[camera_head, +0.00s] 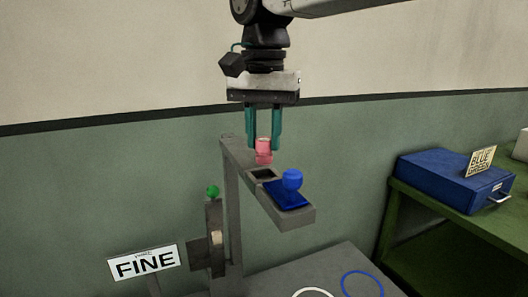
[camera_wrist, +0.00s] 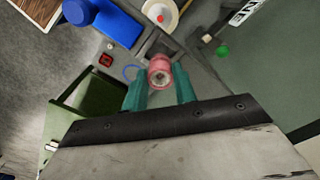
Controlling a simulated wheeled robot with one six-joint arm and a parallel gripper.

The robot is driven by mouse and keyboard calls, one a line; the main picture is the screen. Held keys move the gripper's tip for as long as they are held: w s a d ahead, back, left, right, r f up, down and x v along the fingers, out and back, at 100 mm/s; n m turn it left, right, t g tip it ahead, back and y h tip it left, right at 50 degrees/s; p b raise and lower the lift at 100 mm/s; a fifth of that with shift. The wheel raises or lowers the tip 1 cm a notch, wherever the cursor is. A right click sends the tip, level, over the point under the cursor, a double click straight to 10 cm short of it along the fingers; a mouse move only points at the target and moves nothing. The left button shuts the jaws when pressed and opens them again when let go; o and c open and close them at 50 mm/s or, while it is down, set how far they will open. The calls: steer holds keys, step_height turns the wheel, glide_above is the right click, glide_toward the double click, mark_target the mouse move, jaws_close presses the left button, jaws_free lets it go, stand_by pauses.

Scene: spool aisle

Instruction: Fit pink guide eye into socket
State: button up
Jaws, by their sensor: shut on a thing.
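The pink guide eye (camera_head: 264,152) hangs upright below my gripper (camera_head: 264,146), whose teal fingers are shut on it. In the wrist view the pink guide eye (camera_wrist: 160,73) sits between the fingertips (camera_wrist: 161,90). A grey bracket arm (camera_head: 280,214) on a post lies just below. Its dark square socket (camera_head: 264,174) is open and empty, close under the pink piece. A blue guide eye (camera_head: 292,180) on a blue base fills the part of the bracket nearer the camera. The gap between the pink piece and the socket is hard to judge.
A green knob (camera_head: 213,191) tops a grey upright left of the post. A FINE sign (camera_head: 145,263) stands at lower left. A blue ring (camera_head: 362,284) lies on the grey surface below.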

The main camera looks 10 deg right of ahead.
mark_target(263, 139)
steer(key=shift+f, duration=1.7)
steer(key=shift+f, duration=0.15)
steer(key=o, duration=1)
steer(key=shift+c, duration=0.2)
step_height(263, 139, up, 12)
steer(key=shift+r, duration=0.2)
steer(key=shift+d, duration=0.1)
